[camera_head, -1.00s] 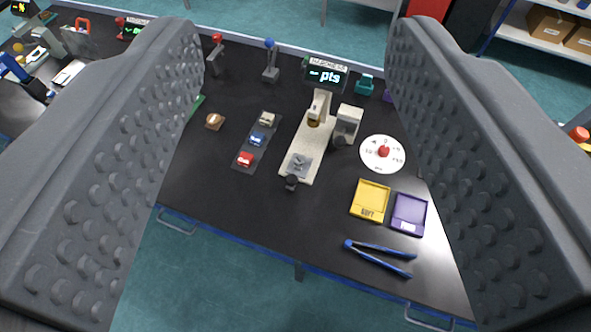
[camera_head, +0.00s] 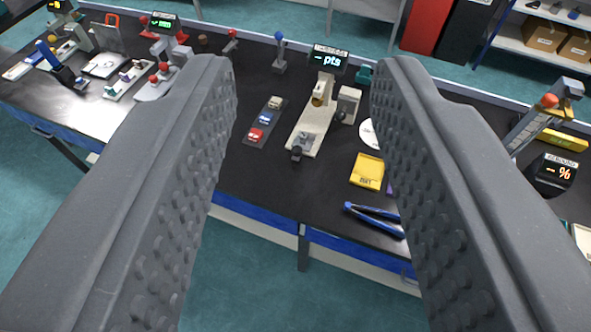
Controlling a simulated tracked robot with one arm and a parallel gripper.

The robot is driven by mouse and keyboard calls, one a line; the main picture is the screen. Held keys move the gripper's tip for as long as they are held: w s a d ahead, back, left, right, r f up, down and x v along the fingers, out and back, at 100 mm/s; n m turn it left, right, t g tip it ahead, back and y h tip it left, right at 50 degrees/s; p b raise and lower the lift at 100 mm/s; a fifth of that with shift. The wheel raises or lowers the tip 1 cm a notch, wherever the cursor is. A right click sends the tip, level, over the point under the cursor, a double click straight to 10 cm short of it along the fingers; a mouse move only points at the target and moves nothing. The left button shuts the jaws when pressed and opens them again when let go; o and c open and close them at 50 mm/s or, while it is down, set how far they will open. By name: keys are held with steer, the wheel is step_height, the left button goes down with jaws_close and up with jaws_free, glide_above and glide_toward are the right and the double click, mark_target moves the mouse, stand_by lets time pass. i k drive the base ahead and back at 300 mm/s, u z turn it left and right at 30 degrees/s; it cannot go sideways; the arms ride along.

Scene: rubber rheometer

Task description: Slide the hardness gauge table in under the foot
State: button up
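The hardness gauge (camera_head: 312,128) stands on the black bench, a cream base with an upright head and a display reading "- pts" (camera_head: 328,59) behind it. Its small grey table (camera_head: 304,139) sits at the near end of the base, with a dark knob (camera_head: 297,153) in front. The table is apart from the foot (camera_head: 318,101), which hangs under the head farther back; the foot's tip is too small to make out. My gripper (camera_head: 305,66) is open and empty. Its two grey fingers frame the gauge in the picture, well above and short of it.
A strip with small coloured blocks (camera_head: 264,121) lies left of the gauge. A yellow tray (camera_head: 367,171), blue tongs (camera_head: 375,218) and a partly hidden white dial (camera_head: 367,134) are to the right. Bare bench lies in front of the gauge.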

mark_target(298, 146)
steer(key=u, duration=0.25)
steer(key=i, duration=1.05)
steer(key=u, duration=0.2)
